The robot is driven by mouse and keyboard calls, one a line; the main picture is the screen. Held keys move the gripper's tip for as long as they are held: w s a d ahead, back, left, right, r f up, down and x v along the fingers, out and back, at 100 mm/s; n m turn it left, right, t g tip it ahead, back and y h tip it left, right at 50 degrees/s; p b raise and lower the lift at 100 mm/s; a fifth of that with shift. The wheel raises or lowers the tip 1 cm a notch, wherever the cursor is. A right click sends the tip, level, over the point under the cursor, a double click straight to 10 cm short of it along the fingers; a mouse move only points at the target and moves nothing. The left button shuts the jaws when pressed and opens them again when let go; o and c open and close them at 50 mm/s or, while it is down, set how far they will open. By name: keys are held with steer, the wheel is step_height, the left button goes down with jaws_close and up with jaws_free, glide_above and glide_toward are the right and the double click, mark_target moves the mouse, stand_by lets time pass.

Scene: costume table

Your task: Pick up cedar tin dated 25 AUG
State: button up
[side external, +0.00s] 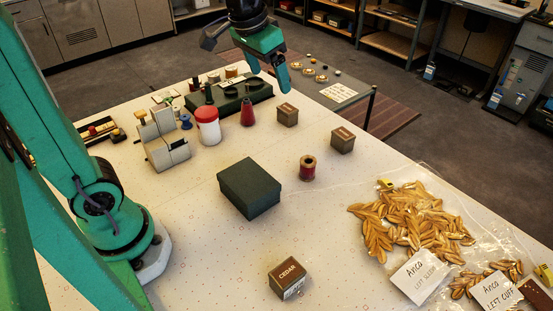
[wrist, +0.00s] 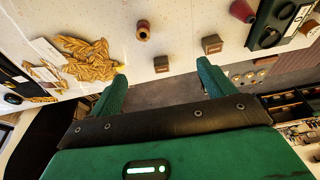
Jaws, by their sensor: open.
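A brown tin with a light label reading CEDAR on its lid (side external: 288,278) sits at the near front of the table in the side view. A smaller label is on its side, its date too small to read. Two similar brown tins stand near the far edge, one (side external: 287,115) to the left of the other (side external: 342,139); their lettering is unreadable. Two brown tins also show in the wrist view (wrist: 161,64) (wrist: 212,44). My gripper (side external: 269,78) is open and empty, raised at the far edge, far from the CEDAR-lettered tin.
A dark green box (side external: 250,187) stands mid-table with a red thread spool (side external: 307,167) right of it. A white jar with a red lid (side external: 207,125) and a grey holder (side external: 164,141) stand left. A clear bag of golden leaves (side external: 415,220) lies right. Bare table surrounds the CEDAR-lettered tin.

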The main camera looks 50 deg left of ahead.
steer(key=w+d+f+g, duration=0.1)
steer(key=w+f, duration=0.2)
steer(key=w, duration=0.4)
steer(key=w+d+f+g, duration=0.1)
steer(key=w+f, duration=0.2)
steer(key=w, duration=0.3)
steer(key=g, duration=0.1)
glide_above(341, 134)
steer(key=shift+m, duration=0.3)
steer(key=f, duration=1.3)
steer(key=shift+s, duration=0.3)
steer(key=shift+w+d+f+g, duration=0.1)
steer(key=shift+w+f+g, duration=0.2)
steer(key=shift+f, duration=0.2)
steer(key=shift+s+f, duration=0.1)
steer(key=shift+f, duration=1.2)
steer(key=shift+f, duration=2.6)
